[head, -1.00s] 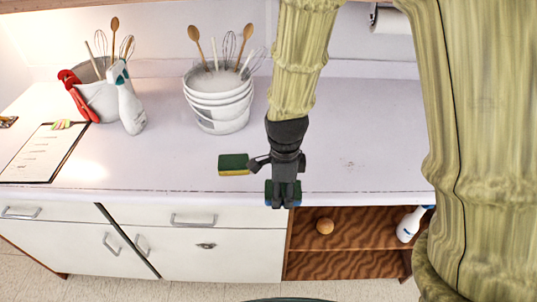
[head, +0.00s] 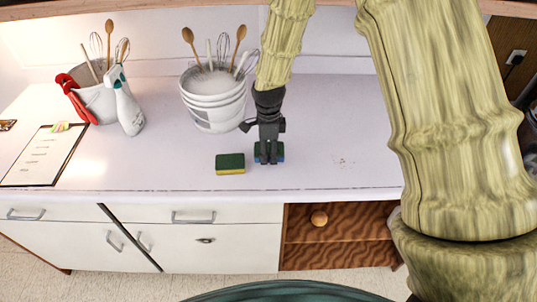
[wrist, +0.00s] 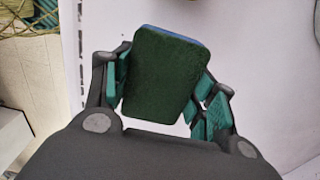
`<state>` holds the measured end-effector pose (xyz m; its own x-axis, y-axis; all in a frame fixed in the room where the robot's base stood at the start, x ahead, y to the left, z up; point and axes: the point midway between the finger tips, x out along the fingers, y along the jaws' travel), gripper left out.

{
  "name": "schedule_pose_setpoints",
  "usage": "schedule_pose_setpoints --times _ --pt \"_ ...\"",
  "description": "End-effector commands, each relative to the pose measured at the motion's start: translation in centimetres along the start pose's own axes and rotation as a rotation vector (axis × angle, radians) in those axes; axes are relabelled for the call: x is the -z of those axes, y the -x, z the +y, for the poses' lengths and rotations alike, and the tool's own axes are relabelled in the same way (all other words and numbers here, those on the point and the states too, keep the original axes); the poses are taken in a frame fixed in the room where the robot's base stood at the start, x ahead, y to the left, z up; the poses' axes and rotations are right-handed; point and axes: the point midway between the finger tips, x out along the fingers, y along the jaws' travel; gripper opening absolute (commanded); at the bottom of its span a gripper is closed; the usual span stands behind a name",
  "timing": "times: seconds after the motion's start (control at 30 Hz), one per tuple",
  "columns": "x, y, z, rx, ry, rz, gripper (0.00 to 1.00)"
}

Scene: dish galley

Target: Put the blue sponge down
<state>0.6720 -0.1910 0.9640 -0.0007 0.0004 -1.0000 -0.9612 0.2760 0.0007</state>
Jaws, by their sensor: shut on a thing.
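The blue sponge (head: 281,154), with a dark green scouring face, is between the fingers of my gripper (head: 269,156), over the front part of the white counter (head: 340,130). In the wrist view the sponge (wrist: 165,75) shows its green face, with a strip of blue at its far edge. My gripper (wrist: 165,90) is shut on it. In the head view the fingers hide much of the sponge. I cannot tell whether its underside touches the counter.
A yellow and green sponge (head: 230,163) lies just left of my gripper. Stacked white buckets (head: 215,112) with utensils stand behind it. A spray bottle (head: 128,110) and a clipboard (head: 38,155) are farther left. The counter to the right is mostly clear.

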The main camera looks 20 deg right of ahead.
Motion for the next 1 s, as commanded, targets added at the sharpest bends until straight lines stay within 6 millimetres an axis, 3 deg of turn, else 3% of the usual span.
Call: schedule_pose_setpoints --times 0.5,0.93,0.97,1.0 --pt "0.1 -3.2 0.0 -0.002 -0.001 0.000 0.31" --pt "0.0 -3.9 0.0 0.000 -0.001 0.000 0.31" --pt "0.0 -3.8 0.0 0.000 -0.001 0.000 0.60" --pt "0.0 -3.8 0.0 0.000 -0.001 0.000 0.68"
